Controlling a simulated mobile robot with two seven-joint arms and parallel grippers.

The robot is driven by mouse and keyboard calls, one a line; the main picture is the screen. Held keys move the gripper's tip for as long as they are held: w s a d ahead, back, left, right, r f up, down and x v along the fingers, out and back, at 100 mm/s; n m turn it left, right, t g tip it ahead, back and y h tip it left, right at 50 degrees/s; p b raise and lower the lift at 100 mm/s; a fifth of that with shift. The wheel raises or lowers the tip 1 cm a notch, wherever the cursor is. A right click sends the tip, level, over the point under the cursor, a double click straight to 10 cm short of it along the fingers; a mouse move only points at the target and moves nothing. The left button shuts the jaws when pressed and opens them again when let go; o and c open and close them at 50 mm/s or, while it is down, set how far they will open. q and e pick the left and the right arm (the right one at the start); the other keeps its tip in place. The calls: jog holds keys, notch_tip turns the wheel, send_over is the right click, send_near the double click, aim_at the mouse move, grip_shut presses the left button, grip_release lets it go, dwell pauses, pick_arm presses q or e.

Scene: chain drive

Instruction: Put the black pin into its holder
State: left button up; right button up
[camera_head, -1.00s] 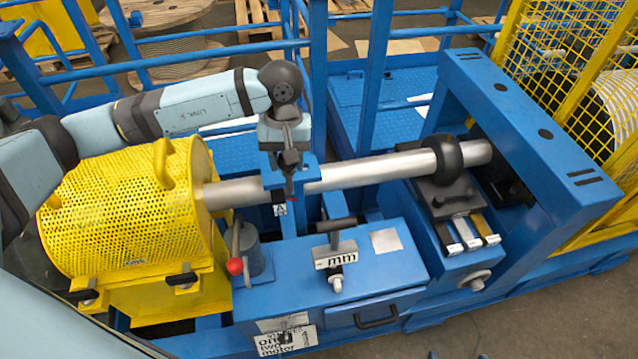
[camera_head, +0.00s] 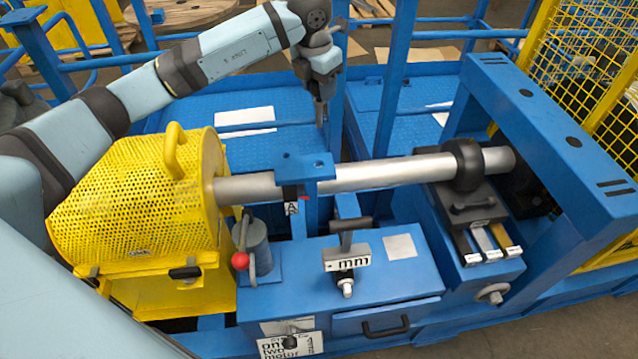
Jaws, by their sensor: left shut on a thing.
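My left gripper (camera_head: 322,112) hangs over the blue deck behind the shaft, pointing down. It is shut on a narrow dark piece that looks like the black pin, mostly hidden between the fingers. The blue bracket (camera_head: 305,166) sits around the steel shaft (camera_head: 385,174), in front of and below the gripper and apart from it. A black part (camera_head: 290,193), a small red dot and a tag marked "A" (camera_head: 291,208) show under the bracket. I cannot tell which part is the pin's holder. My right gripper is not in view.
A yellow perforated guard (camera_head: 140,205) covers the shaft's left end. A red-knobbed lever (camera_head: 240,261) and a block marked "mm" (camera_head: 347,258) stand in front. A blue frame (camera_head: 545,130) rises at the right. Blue rails stand behind; the deck (camera_head: 265,135) is mostly clear.

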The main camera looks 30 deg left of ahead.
pick_arm(q)
jog(key=shift+w+a+r+n, duration=0.1)
jog(key=shift+w+a+n, duration=0.1)
jog(key=shift+n, duration=0.3)
jog(key=shift+w, duration=0.1)
notch_tip(320, 180, down, 20)
jog(key=p, duration=0.2)
jog(key=shift+n+p, duration=0.3)
jog(key=shift+p, duration=0.1)
jog(key=o, duration=1)
